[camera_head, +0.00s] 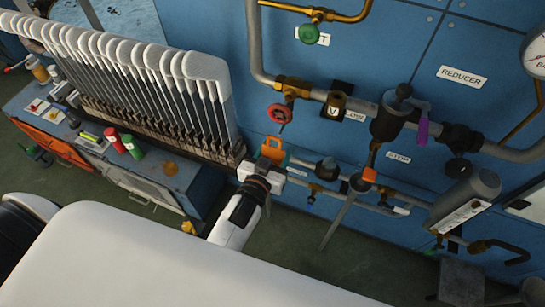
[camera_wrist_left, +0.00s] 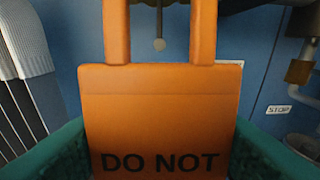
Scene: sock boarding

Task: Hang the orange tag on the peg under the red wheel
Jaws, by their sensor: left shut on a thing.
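The orange tag (camera_head: 272,147) stands upright in my left gripper (camera_head: 272,160), just below the red wheel (camera_head: 279,114) in the head view. In the left wrist view the tag (camera_wrist_left: 160,115) fills the middle, with "DO NOT" in dark letters and its hoop pointing up. The teal fingers of my left gripper (camera_wrist_left: 158,150) press on both sides of it. The round end of a small grey peg (camera_wrist_left: 159,44) shows through the hoop opening. I cannot tell whether the hoop is around the peg or in front of it. My right gripper is out of view.
Pipes and valves cover the blue wall, with a purple-handled valve (camera_head: 422,132) to the right. A rack of white sock boards (camera_head: 130,75) stands close at the left.

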